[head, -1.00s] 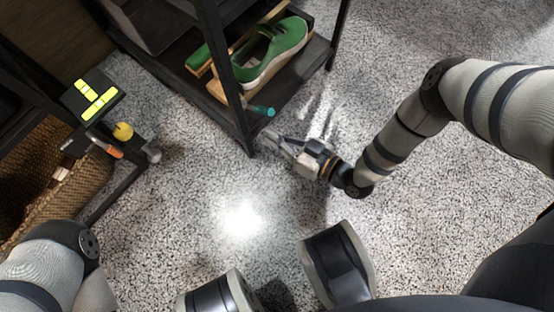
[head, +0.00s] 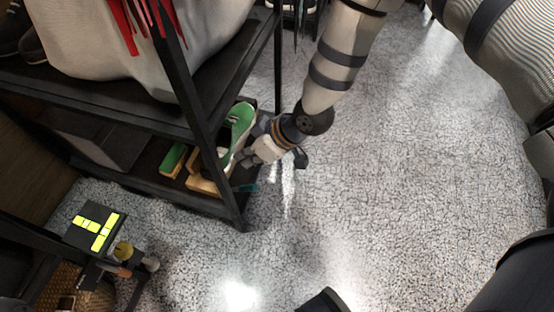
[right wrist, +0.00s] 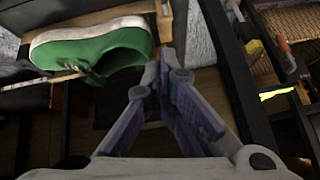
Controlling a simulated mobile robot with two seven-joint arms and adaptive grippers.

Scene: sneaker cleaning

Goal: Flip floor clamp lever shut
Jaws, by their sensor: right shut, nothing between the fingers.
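A green sneaker (head: 238,125) with a white sole sits in a clamp with wooden blocks (head: 203,185) on the low shelf. A teal handle (head: 248,188), which looks like the clamp lever, sticks out at the shelf's front edge near the rack post. My right gripper (head: 246,158) is beside the sneaker, above and behind the teal handle, shut and empty. In the right wrist view the closed fingers (right wrist: 166,65) point at the sneaker's heel end (right wrist: 100,48); I cannot tell whether they touch it. The teal handle is not clear there. My left gripper is out of view.
A black rack post (head: 222,170) stands just left of my right gripper. A white bag (head: 130,50) fills the shelf above. A small stand with yellow strips (head: 95,228) is at lower left. The speckled floor (head: 400,190) at right is clear.

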